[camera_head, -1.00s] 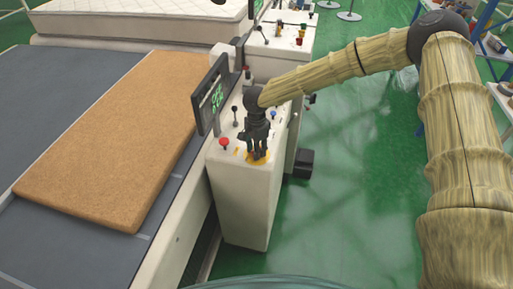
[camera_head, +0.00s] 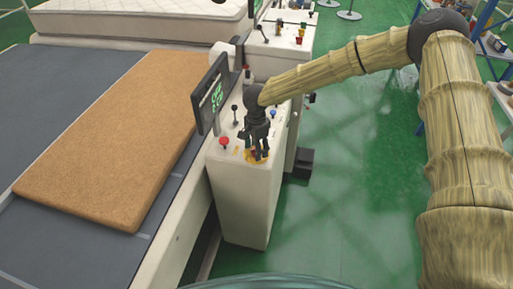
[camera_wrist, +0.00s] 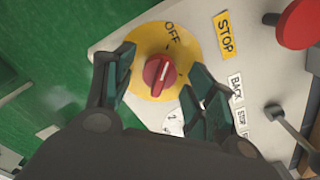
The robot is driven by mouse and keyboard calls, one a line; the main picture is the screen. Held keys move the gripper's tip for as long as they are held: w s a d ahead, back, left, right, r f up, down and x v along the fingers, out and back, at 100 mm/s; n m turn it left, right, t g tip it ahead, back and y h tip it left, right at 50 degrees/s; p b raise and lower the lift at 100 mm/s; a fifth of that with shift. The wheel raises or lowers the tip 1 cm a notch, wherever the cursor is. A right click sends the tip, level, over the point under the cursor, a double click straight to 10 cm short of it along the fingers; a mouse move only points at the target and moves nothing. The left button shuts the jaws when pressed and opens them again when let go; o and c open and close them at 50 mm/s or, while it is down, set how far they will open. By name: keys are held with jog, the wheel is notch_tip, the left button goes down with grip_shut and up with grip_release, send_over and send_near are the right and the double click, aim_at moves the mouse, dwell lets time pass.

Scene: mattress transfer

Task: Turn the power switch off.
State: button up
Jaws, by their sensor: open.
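The power switch is a red round knob (camera_wrist: 159,76) with a white line, on a yellow disc (camera_wrist: 187,46) marked OFF. In the wrist view the line runs roughly toward the OFF lettering. My gripper (camera_wrist: 164,64) is open, with one dark finger on each side of the knob. I see gaps between the fingers and the knob; I cannot tell how far down the fingertips reach. In the head view my gripper (camera_head: 258,152) points down over the yellow disc at the near end of the white control cabinet (camera_head: 243,205) and hides most of the knob.
A red mushroom button (camera_head: 224,141) beside a STOP label (camera_wrist: 225,34) and a lever (camera_head: 235,114) stand close by. A tilted display (camera_head: 212,95) rises at the cabinet's left. A brown mattress slab (camera_head: 110,135) lies on the conveyor. Green floor (camera_head: 350,200) at right is clear.

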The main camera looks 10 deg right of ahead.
notch_tip(320, 180, up, 12)
dwell(0.6)
